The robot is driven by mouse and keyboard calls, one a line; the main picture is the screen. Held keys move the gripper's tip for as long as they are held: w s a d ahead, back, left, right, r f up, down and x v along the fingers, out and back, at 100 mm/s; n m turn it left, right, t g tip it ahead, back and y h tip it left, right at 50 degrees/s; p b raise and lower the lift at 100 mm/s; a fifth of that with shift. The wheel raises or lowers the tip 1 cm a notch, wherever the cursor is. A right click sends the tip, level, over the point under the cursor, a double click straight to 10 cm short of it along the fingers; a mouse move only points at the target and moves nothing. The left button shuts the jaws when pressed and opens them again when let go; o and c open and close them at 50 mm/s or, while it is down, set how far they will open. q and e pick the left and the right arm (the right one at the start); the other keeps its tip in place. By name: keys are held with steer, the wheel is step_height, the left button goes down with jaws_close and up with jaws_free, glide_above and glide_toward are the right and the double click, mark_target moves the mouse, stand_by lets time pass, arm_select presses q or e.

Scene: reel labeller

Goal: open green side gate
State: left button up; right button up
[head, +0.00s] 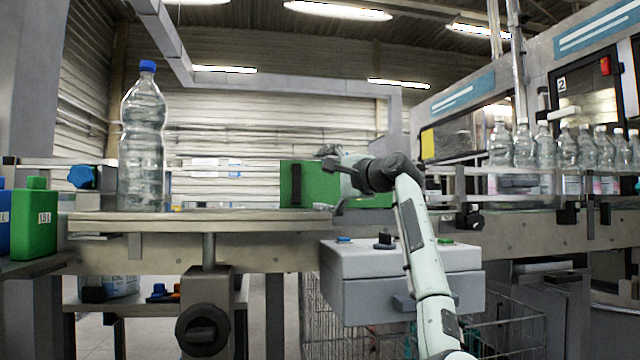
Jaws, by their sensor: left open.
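The green side gate (311,184) stands upright at the conveyor, in the middle of the head view. It is a flat green panel with a dark vertical handle (296,185) near its left edge. My left gripper (336,184) is at the right part of the panel, to the right of the handle, and covers some of the green. It is open, with nothing seen between its fingers. I cannot tell whether it touches the panel. More green shows to the right, behind the gripper. My right gripper is not in view.
A large clear bottle with a blue cap (143,140) stands on the conveyor at left. A green container (36,222) is at far left. A grey control box (400,275) sits below the gate. Several bottles (568,148) line the conveyor at right. A wire basket (505,335) is below.

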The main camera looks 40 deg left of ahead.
arm_select(q)
step_height(320, 180, up, 6)
steer(key=p, duration=0.4)
steer(key=shift+a+f+p, duration=0.1)
steer(key=shift+f+p, duration=0.1)
steer(key=shift+p, duration=0.1)
steer(key=v, duration=1.2)
steer(key=shift+s, duration=0.1)
